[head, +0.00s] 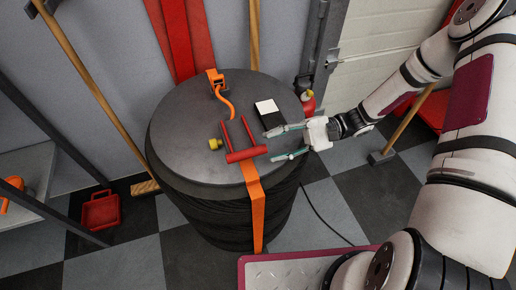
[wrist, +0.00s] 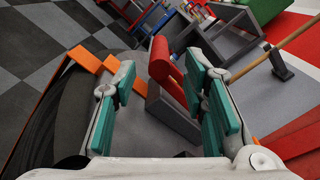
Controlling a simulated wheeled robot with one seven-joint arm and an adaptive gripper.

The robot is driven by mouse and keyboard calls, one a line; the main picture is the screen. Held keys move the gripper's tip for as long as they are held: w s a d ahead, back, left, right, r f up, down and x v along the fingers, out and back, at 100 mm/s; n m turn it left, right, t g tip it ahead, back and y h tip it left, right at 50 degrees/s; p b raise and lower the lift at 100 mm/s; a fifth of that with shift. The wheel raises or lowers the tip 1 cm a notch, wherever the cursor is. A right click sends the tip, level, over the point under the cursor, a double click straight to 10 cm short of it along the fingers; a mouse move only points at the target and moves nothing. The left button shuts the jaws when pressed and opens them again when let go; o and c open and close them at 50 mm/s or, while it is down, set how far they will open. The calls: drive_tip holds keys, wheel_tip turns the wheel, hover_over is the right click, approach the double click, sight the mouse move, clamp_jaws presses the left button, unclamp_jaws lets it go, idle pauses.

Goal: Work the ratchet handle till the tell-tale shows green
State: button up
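The ratchet stands on a drum (head: 180,130) with a dark round top. Its red handle (head: 246,154) is a crossbar with two red arms, near the drum's front edge. An orange strap (head: 254,192) runs from it down the drum's side. A black block with a white face (head: 266,107) sits behind it; I cannot tell if this is the tell-tale, and it shows no green. My gripper (head: 284,143) is open, to the right of the handle. In the wrist view the red handle (wrist: 161,60) and a grey bracket (wrist: 170,112) show between my spread teal-padded fingers, apparently untouched.
An orange hook with a strap (head: 216,80) lies at the drum's back, and a small yellow knob (head: 215,143) left of the handle. A red-and-yellow bottle (head: 308,100) stands behind my gripper. A broom (head: 384,157) leans at right; a red dustpan (head: 100,210) lies on the left floor.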

drive_tip(key=shift+v, duration=2)
